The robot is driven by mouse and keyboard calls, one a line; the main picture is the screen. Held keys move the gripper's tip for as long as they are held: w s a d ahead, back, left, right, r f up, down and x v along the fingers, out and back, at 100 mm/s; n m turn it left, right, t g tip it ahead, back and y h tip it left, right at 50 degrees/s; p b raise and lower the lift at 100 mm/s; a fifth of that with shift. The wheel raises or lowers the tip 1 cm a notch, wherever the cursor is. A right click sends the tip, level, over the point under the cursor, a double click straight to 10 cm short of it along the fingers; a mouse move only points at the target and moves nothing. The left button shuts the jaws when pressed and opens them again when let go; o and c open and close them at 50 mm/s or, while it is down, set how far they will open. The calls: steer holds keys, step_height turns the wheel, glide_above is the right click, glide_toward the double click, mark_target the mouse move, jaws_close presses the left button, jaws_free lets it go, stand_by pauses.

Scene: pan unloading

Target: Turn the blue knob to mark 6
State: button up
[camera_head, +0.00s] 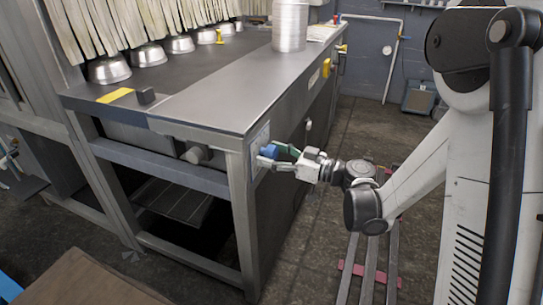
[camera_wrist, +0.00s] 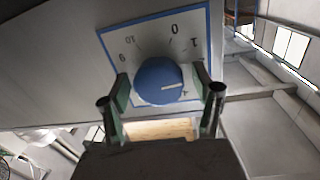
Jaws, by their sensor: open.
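The blue knob (camera_wrist: 158,80) sits on a white dial plate with a blue border (camera_wrist: 112,42), at the centre of the wrist view. The white line on the knob points right and slightly up in that view. The numerals look upside down; 0, 1, 10 and probably 9 show, while those lower down are covered by the knob and fingers. My gripper (camera_wrist: 163,88) is open, one finger on each side of the knob; contact cannot be told. In the head view, the knob (camera_head: 268,153) is on the machine's end panel, with my gripper (camera_head: 276,156) at it.
The grey machine (camera_head: 215,100) carries several metal bowls (camera_head: 110,68) and a stack of round pans (camera_head: 290,25) on top. Rails (camera_head: 371,265) run along the floor to the right.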

steer(key=c, duration=1.2)
steer(key=shift+m, duration=0.4)
steer(key=m, duration=0.4)
steer(key=shift+w+b, duration=0.1)
steer(key=shift+b, duration=0.25)
steer(key=m, duration=0.5)
steer(key=shift+m+g, duration=0.3)
steer(key=shift+g, duration=0.1)
steer(key=m+b, duration=0.1)
steer(key=m, duration=0.5)
steer(key=shift+f+m+g, duration=0.1)
steer(key=shift+m+g, duration=0.3)
steer(key=m, duration=0.6)
steer(key=shift+g+b, duration=0.3)
steer(key=shift+b, duration=0.05)
